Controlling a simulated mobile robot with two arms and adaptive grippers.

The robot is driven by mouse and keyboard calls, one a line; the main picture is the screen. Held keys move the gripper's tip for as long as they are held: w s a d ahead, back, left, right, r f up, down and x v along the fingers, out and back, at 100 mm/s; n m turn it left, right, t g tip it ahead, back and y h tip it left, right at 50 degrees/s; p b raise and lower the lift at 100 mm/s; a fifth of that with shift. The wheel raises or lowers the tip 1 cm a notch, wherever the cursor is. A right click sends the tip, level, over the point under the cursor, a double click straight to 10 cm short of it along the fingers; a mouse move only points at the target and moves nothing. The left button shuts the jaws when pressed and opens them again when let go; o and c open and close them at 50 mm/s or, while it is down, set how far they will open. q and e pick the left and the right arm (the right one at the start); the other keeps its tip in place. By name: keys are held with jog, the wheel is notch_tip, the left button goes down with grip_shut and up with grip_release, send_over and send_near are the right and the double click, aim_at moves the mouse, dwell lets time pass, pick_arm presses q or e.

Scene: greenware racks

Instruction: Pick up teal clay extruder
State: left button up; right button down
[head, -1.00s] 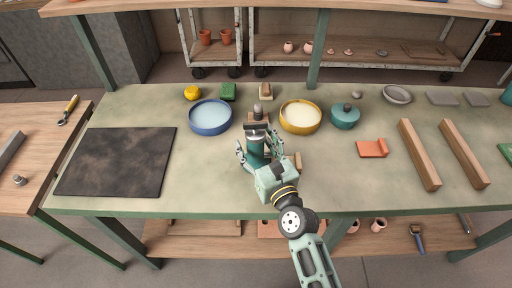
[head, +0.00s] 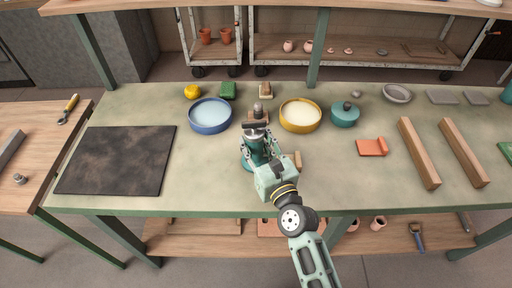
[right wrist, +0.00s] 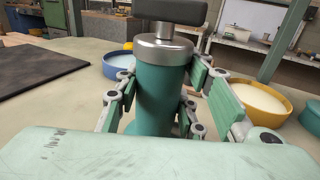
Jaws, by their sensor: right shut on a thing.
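The teal clay extruder (head: 254,146) stands upright on the table between the blue bowl and the yellow bowl. It has a metal collar and a dark handle on top. In the right wrist view the extruder (right wrist: 159,92) fills the middle, its teal barrel between my fingers. My right gripper (head: 260,155) is shut on the barrel, with a finger pressed to each side. The right gripper also shows in the wrist view (right wrist: 160,98). The extruder's base is partly hidden by the gripper. My left gripper is not in view.
A blue bowl (head: 210,129) is behind left and a yellow bowl (head: 300,129) behind right. A teal lidded pot (head: 345,119) stands farther right. A dark slab (head: 117,160) lies left. Small wooden pieces sit close behind and right of the extruder. The front left table is clear.

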aim_at(257, 130)
jog(key=shift+r, duration=0.15)
jog(key=shift+r+p, duration=0.45)
jog(key=shift+p, duration=0.1)
jog(key=r+p, duration=0.2)
jog(key=p, duration=0.1)
jog(key=r+p, duration=0.1)
jog(key=r, duration=0.1)
jog(key=shift+s+d, duration=0.1)
jog(key=shift+d, duration=0.15)
jog(key=s+d+r+p, duration=0.5)
jog(key=d+r, duration=0.1)
jog(key=d, duration=0.3)
jog(key=shift+s+d, duration=0.3)
jog(key=shift+s, duration=0.1)
jog(key=shift+w+a+f+b, duration=1)
jog(key=shift+a+f+b, duration=0.1)
jog(key=shift+a+f, duration=0.6)
jog(key=shift+w+a+f+b, duration=1.05)
jog(key=shift+a+f, duration=0.5)
jog(key=shift+a, duration=0.2)
jog(key=shift+w+a+f+b, duration=0.95)
jog(key=shift+a+f+b, duration=0.2)
jog(key=shift+a+f, duration=0.55)
jog(key=shift+f+b, duration=0.5)
jog(key=shift+f, duration=0.05)
